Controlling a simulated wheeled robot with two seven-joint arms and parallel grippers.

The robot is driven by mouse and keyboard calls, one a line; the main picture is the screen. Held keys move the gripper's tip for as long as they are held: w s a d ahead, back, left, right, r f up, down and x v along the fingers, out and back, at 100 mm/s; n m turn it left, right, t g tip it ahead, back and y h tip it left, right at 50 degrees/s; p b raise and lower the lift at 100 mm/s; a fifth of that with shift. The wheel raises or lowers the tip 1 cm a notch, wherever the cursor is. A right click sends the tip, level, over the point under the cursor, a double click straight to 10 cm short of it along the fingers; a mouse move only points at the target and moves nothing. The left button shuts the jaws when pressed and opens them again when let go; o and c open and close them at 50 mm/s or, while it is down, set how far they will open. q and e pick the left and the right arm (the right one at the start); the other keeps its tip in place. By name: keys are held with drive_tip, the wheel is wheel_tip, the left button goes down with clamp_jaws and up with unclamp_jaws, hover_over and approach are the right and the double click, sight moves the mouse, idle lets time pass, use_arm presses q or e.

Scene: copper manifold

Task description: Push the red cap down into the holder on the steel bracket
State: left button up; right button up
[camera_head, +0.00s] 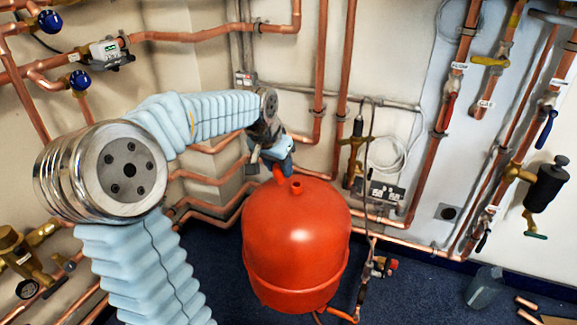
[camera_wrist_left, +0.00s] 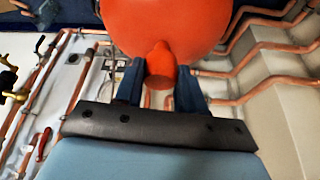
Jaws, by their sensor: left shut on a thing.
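My left gripper (camera_head: 282,164) is above the back of the red tank, its fingers pointing down. It is shut on a small red cap (camera_head: 279,173), which shows just above the tank's top. In the left wrist view the red cap (camera_wrist_left: 160,66) is between the two dark fingers of my left gripper (camera_wrist_left: 160,80), in front of the tank. I cannot tell whether the cap touches anything below it. I cannot make out the steel bracket or its holder in either view. My right gripper is not in view.
The round red tank (camera_head: 296,235) with a short red neck (camera_head: 297,187) stands below my left gripper. Copper pipes (camera_head: 322,70) run along the walls behind and at both sides. A clear container (camera_head: 484,287) stands on the dark blue floor at the right.

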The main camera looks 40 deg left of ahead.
sight(279, 167)
use_arm(q)
drive_tip(key=shift+s+d+r, duration=0.2)
drive_tip(key=shift+s+r, duration=0.05)
drive_tip(key=shift+s, duration=0.3)
drive_tip(key=shift+s+d+r, duration=0.15)
drive_tip(key=shift+s+r, duration=0.1)
drive_tip(key=shift+s, duration=0.25)
drive_tip(key=shift+r, duration=0.15)
drive_tip(key=shift+r+p, duration=0.85)
drive_tip(key=shift+r, duration=1.25)
